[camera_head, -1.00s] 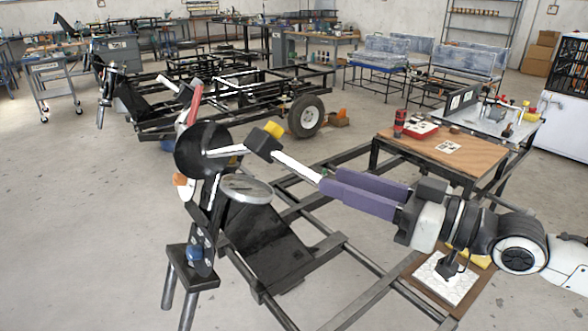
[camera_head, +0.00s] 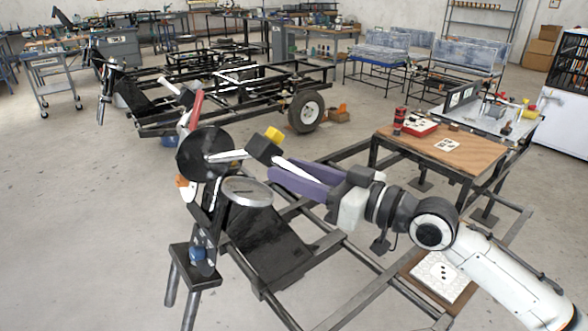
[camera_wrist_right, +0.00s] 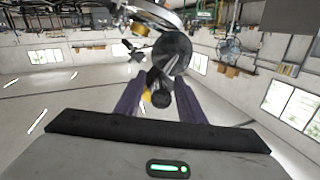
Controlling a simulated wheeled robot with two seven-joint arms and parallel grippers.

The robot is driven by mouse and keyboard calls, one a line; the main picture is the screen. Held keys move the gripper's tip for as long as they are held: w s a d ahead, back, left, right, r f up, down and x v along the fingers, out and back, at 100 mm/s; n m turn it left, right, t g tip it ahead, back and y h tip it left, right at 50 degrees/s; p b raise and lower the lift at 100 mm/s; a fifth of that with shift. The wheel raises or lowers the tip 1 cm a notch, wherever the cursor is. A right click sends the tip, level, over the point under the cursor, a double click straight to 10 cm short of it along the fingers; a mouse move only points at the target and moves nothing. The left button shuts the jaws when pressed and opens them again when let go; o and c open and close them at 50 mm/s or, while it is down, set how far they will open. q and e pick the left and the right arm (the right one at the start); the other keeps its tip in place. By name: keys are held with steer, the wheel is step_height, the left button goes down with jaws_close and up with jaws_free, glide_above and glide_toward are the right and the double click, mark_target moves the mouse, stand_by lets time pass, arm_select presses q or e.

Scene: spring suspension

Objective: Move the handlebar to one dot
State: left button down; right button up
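The handlebar (camera_head: 227,155) is a white bar that runs right from a round black disc to a black block with a yellow piece. A white rod continues beyond the block toward my right gripper (camera_head: 274,182). The purple fingers are apart, one on each side of the rod's end in the picture. The right wrist view shows the fingers (camera_wrist_right: 158,92) spread, with the black and yellow parts ahead between them. I cannot tell whether they touch the rod. A white sheet with dark dots (camera_head: 440,275) lies on a brown board at lower right. My left gripper is not in view.
A dark metal frame (camera_head: 355,255) lies on the floor under my right arm. A wooden-topped table (camera_head: 480,152) stands at right. A small black stool (camera_head: 193,262) is at lower left. The concrete floor at left (camera_head: 80,220) is clear.

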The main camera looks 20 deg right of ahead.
jaws_close()
steer(key=shift+r+n+p, duration=0.4)
steer(key=shift+r+p, duration=0.25)
steer(key=shift+p, duration=0.2)
steer(key=shift+a, duration=0.1)
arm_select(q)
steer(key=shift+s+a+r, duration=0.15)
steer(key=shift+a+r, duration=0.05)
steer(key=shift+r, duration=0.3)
arm_select(e)
jaws_free()
steer(key=shift+f, duration=0.1)
steer(key=shift+f, duration=0.1)
steer(key=shift+s+d, duration=0.25)
steer(key=shift+d, duration=0.05)
steer(key=b+v, duration=0.2)
steer(key=v, duration=0.5)
steer(key=shift+s+d, duration=0.15)
steer(key=shift+s, duration=0.1)
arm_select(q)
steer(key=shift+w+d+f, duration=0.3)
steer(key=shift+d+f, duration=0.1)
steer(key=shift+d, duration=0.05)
arm_select(e)
steer(key=shift+v, duration=0.95)
